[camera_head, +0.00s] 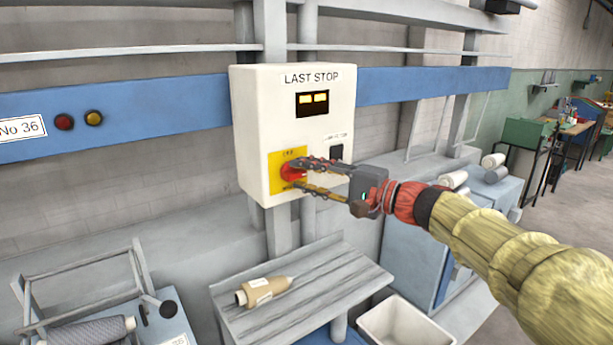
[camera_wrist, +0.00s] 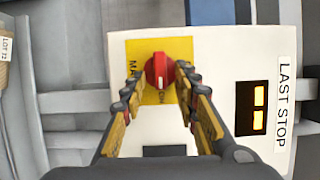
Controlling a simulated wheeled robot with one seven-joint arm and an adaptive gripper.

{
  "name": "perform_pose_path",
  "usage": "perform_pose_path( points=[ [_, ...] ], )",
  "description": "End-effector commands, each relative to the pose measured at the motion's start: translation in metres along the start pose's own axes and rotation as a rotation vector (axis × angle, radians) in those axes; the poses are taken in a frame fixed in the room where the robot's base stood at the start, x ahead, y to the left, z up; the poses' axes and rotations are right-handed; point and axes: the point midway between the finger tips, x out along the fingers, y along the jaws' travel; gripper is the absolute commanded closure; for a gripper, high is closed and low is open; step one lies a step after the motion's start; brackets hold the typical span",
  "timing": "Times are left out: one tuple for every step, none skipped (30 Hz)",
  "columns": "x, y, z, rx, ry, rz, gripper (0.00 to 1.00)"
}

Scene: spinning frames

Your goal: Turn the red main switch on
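The red main switch (camera_head: 291,172) is a round knob on a yellow plate (camera_head: 276,177), low on the left of the cream "LAST STOP" box (camera_head: 250,112). In the wrist view the switch (camera_wrist: 158,72) shows a raised grip bar running roughly up and down the picture, with lettering on the yellow plate (camera_wrist: 140,52). My gripper (camera_head: 302,177) reaches in from the right. Its fingers are apart, one above and one below the switch in the head view. In the wrist view the fingertips (camera_wrist: 157,84) lie on either side of the knob. Contact cannot be told.
The box has a lit yellow display (camera_head: 312,103) and a dark button (camera_head: 336,152) right of the switch. A blue rail (camera_head: 400,82) runs behind it. Below is a grey slatted shelf (camera_head: 335,272) with a tan bobbin (camera_head: 262,291). A pale bin (camera_head: 400,325) stands lower right.

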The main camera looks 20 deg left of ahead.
Motion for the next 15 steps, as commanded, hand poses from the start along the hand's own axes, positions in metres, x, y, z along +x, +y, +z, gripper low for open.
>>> perform_pose_path(
  points=[
    [-0.001,0.0,0.0,0.0,0.0,0.0,0.7],
    [-0.002,0.0,0.0,-0.001,0.001,0.0,0.7],
    [-0.004,-0.001,0.0,-0.001,0.001,0.0,0.7],
    [-0.006,-0.001,-0.001,-0.001,0.002,-0.001,0.7],
    [-0.01,-0.001,-0.001,-0.001,0.003,-0.001,0.7],
    [-0.015,-0.001,-0.001,-0.001,0.004,-0.001,0.7],
    [-0.019,-0.001,-0.001,-0.001,0.004,-0.001,0.7],
    [-0.025,-0.001,-0.001,-0.001,0.003,-0.001,0.7],
    [-0.033,-0.001,-0.001,-0.001,0.005,0.0,0.7],
    [-0.039,-0.001,-0.001,-0.001,0.005,0.0,0.7],
    [-0.045,-0.001,-0.001,-0.002,0.004,0.0,0.7],
    [-0.054,0.0,-0.002,-0.001,0.005,0.0,0.7],
    [-0.06,0.0,-0.001,-0.001,0.004,0.0,0.7],
    [-0.067,-0.001,-0.001,-0.001,0.005,0.0,0.7],
    [-0.074,-0.001,-0.001,-0.001,0.004,-0.001,0.7]
  ],
)
